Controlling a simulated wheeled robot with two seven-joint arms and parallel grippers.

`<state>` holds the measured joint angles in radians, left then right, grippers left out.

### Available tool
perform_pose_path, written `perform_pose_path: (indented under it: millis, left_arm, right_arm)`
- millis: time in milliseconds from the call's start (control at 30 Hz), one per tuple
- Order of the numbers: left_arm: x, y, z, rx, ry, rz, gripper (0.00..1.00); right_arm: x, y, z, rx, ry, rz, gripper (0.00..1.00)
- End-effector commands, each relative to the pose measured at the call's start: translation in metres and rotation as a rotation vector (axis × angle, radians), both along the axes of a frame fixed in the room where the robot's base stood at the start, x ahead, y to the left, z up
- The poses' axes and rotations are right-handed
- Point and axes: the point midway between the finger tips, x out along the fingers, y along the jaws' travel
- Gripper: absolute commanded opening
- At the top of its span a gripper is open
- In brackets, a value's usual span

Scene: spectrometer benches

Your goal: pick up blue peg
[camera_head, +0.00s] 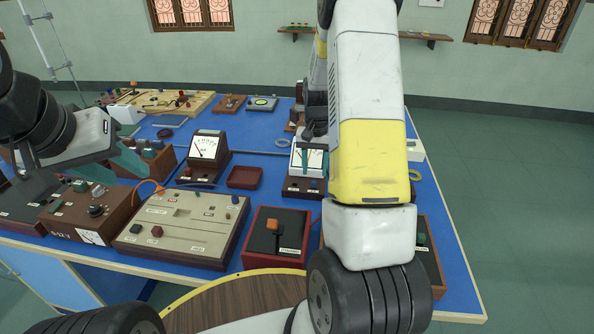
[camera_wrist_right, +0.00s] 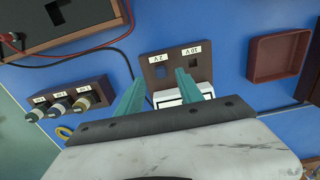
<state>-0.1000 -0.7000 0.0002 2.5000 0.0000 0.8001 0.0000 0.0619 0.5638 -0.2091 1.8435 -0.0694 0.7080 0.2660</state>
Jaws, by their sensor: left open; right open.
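A small dark blue peg-like piece (camera_head: 235,199) stands at the back right corner of the beige panel (camera_head: 175,242); it is too small to be sure it is the blue peg. My right gripper (camera_wrist_right: 160,66) is open and empty above a brown plate (camera_wrist_right: 173,66) with two sockets labelled 2V and 10V. In the head view my right arm hides most of that gripper. My left gripper (camera_head: 132,178) is open above the left side of the bench.
Two meters (camera_head: 206,147) stand mid-bench, one partly hidden by my right arm. A red-brown tray (camera_head: 245,177) lies between them and shows in the wrist view (camera_wrist_right: 278,58). A lever box (camera_head: 276,237) and a knob box (camera_head: 92,212) stand in front. Black and red cables cross near the rack.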

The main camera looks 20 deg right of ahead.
Motion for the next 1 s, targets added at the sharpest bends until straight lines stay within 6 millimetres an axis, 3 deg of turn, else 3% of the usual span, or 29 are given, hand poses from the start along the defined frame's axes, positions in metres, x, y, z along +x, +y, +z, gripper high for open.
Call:
perform_pose_path:
  millis: [300, 600, 667, 833, 1000]
  left_arm:
    - [0.0, 0.0, 0.0, 0.0, 0.0, 0.0, 0.42]
    - [0.0, 0.0, 0.0, 0.0, 0.0, 0.0, 0.42]
    - [0.0, 0.0, 0.0, 0.0, 0.0, 0.0, 0.42]
    - [0.0, 0.0, 0.0, 0.0, 0.0, 0.0, 0.42]
    - [0.0, 0.0, 0.0, 0.0, 0.0, 0.0, 0.42]
  right_arm:
    - [0.002, 0.0, -0.045, 0.001, 0.002, 0.001, 0.44]
    - [0.003, 0.0, -0.051, 0.001, 0.0, 0.001, 0.44]
    - [0.003, 0.0, -0.051, 0.001, 0.0, 0.001, 0.36]
    - [0.003, 0.0, -0.051, 0.001, 0.0, 0.001, 0.02]
    - [0.003, 0.0, -0.051, 0.001, 0.0, 0.001, 0.0]
